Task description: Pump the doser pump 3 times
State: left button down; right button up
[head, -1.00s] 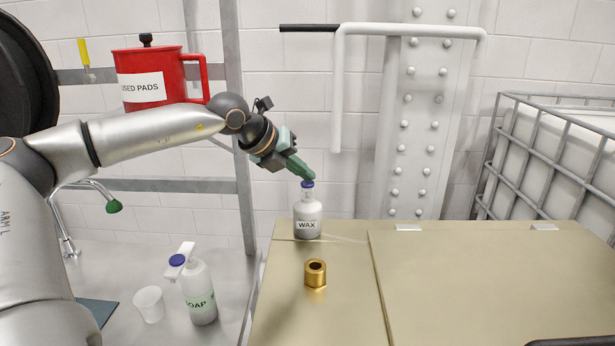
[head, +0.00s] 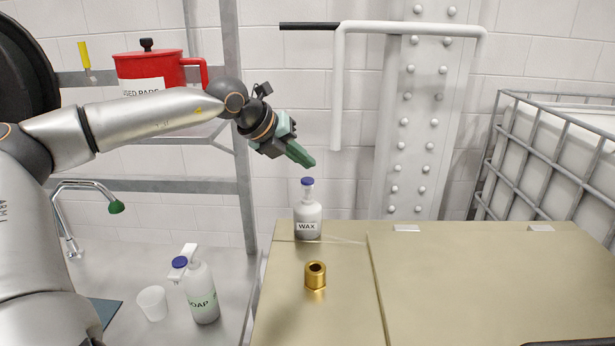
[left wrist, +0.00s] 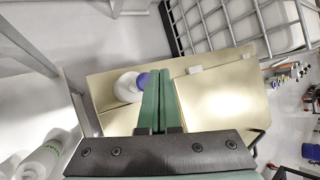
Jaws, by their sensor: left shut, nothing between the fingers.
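A white pump bottle labelled WAX (head: 308,214) stands upright near the back left of the tan surface. Its blue pump head (head: 307,181) is up on a pale neck. My left gripper (head: 311,163) is shut and empty, with green fingers pointing down to the right. Its tips are just above the blue head, with a small gap. In the left wrist view, the shut fingers (left wrist: 157,74) partly cover the blue head (left wrist: 143,80) and the white bottle (left wrist: 124,90). A second pump bottle, labelled SOAP (head: 201,296), stands lower left. My right gripper is not seen.
A brass hex fitting (head: 315,275) stands on the tan surface (head: 480,285) in front of the WAX bottle. A white cup (head: 152,303) is by the soap. A red pot (head: 160,72) sits behind my left arm. A white pipe handle (head: 410,29) hangs on the wall, above right.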

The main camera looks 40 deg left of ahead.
aim_at(304, 181)
pick_arm(q)
jog(key=shift+r+p, duration=1.05)
jog(key=shift+r, duration=0.95)
jog(key=shift+r, duration=0.1)
dwell(0.8)
notch_tip(304, 181, up, 4)
jog(key=shift+f+p, duration=0.1)
jog(key=shift+p, duration=0.9)
jog(key=shift+f, duration=0.2)
notch_tip(304, 181, down, 8)
jog(key=b, duration=0.7)
jog(key=shift+f, duration=0.25)
dwell(0.4)
dwell(0.4)
